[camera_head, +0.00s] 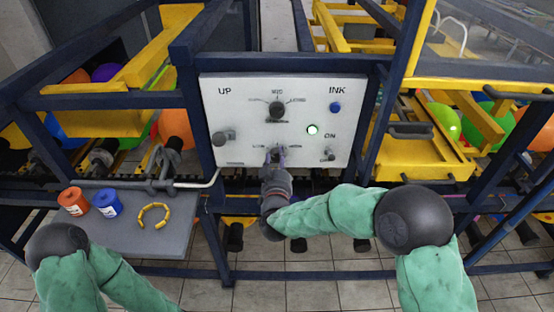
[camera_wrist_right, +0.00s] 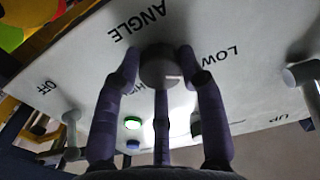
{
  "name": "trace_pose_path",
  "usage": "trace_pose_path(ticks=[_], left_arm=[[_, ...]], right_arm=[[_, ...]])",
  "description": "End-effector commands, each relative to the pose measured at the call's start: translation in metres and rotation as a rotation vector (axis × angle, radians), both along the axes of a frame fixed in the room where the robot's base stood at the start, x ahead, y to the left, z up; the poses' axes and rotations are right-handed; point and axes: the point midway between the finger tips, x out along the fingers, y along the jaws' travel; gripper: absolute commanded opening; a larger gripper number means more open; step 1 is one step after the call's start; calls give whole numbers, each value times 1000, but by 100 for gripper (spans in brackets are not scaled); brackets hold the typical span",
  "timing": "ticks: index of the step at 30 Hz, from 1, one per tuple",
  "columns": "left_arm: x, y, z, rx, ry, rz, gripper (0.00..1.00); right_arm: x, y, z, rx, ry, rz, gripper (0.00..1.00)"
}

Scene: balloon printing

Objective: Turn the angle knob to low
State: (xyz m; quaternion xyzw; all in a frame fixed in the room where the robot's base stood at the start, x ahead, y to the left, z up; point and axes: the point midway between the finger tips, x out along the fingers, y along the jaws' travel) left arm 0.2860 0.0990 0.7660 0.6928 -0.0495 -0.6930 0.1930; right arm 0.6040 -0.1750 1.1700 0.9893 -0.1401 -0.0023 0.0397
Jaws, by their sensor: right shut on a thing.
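The white control panel (camera_head: 230,95) stands upright in the middle of the head view. In the right wrist view the angle knob (camera_wrist_right: 158,66) is a grey round knob below the upside-down word ANGLE, with LOW to its right. A pale mark shows on the knob's lower right edge; its exact setting is hard to read. My right gripper (camera_head: 275,155) is at the panel's lower middle, its fingers closed around the angle knob, which it mostly hides in the head view. My left gripper is outside the views; only the left arm shows at lower left.
Above the gripper is a black knob (camera_head: 277,110). A lever (camera_head: 223,137) is left, a switch (camera_head: 327,154) right, near a lit green button (camera_head: 312,129) and a blue button (camera_head: 336,107). A grey shelf (camera_head: 165,240) holds orange and blue cans and a yellow ring.

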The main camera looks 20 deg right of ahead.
Motion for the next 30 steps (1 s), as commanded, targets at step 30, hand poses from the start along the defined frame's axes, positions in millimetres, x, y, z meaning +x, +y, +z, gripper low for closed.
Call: trace_pose_path(ticks=[30], left_arm=[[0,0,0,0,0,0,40]], right_arm=[[-83,26,-5,-1,12,7,64]])
